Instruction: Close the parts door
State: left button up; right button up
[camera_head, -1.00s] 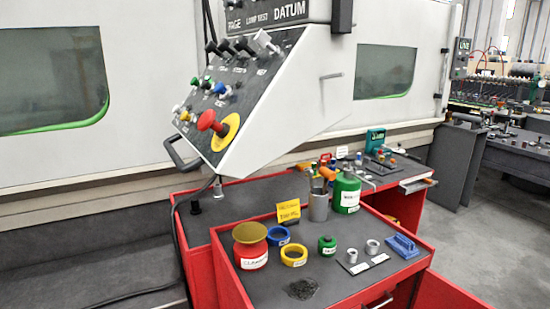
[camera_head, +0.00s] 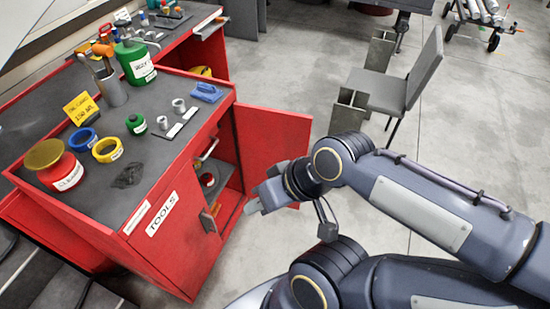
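The red cabinet (camera_head: 150,230) stands at the left, with a TOOLS label on its shut-looking left front door. A red door (camera_head: 275,140) at the cabinet's right side stands swung wide open, its label not visible. My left gripper is out of view.
The cabinet top holds a red jar (camera_head: 61,170), a blue ring (camera_head: 83,140), a yellow ring (camera_head: 107,149), a green bottle (camera_head: 135,62) and a blue tool (camera_head: 206,92). A grey chair (camera_head: 400,85) stands behind the open door.

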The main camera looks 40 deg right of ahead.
aim_at(267, 136)
jog(key=l+u, duration=0.1)
jog(key=l, duration=0.4)
jog(key=l+u, duration=0.15)
jog(key=l, duration=0.4)
jog(key=l+u, duration=0.1)
jog(key=l, duration=0.4)
jog(key=k+l+u, duration=0.15)
jog(key=l, duration=0.35)
jog(key=l+u, duration=0.1)
jog(key=l, duration=0.45)
jog(key=k+l+u, duration=0.1)
jog(key=l, duration=0.4)
jog(key=k+l+u, duration=0.15)
jog(key=l, duration=0.35)
jog(key=k+l+u, duration=0.35)
jog(key=k+l, duration=0.25)
jog(key=l, duration=0.45)
jog(key=k+l+u, duration=0.3)
jog(key=k+l, duration=0.45)
jog(key=k+l+u, duration=0.35)
jog(key=k+l, duration=0.45)
jog(key=z, duration=0.2)
jog(key=i+j+z, duration=1.15)
jog(key=j, duration=0.3)
jog(key=i+j+z, duration=0.2)
jog(key=i+l, duration=0.05)
jog(key=i, duration=0.05)
